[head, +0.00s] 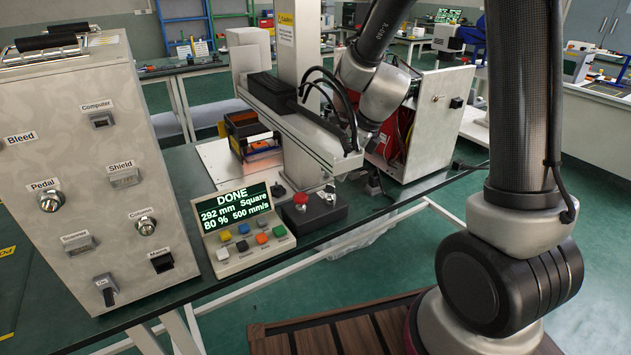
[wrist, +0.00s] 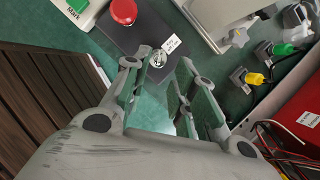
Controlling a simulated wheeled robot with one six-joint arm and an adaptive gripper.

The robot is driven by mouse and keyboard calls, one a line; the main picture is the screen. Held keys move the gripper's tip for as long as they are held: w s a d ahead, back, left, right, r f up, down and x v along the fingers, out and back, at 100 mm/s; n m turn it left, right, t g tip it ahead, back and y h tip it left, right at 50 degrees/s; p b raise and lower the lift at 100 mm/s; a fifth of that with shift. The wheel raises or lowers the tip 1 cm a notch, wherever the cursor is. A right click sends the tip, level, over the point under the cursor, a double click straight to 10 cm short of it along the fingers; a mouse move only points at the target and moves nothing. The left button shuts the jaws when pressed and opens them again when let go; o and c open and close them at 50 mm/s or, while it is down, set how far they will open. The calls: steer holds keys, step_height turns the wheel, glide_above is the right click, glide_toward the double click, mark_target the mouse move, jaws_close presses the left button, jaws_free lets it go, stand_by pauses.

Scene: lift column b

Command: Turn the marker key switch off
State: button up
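The key switch (wrist: 158,59) is a round silver lock on a dark box, beside a small white label (wrist: 171,43) too small to read surely. In the head view the silver switch (head: 329,194) sits on the dark box (head: 316,213), right of a red button (head: 300,198). My gripper (wrist: 166,62) is open and empty in the wrist view. Its fingertips lie on either side of the switch in the picture, the left one nearer to it. I cannot tell whether they touch it. In the head view the fingers are mostly hidden behind the machine.
A control panel (head: 245,255) with coloured buttons and a screen reading DONE stands left of the dark box. A tall labelled cabinet (head: 85,160) stands at the left. A marking column (head: 300,100) and an open electrical box (head: 425,120) stand close behind. Yellow and green connectors (wrist: 253,78) lie nearby.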

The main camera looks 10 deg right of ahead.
mark_target(330, 190)
steer(key=x, duration=0.7)
jaws_close()
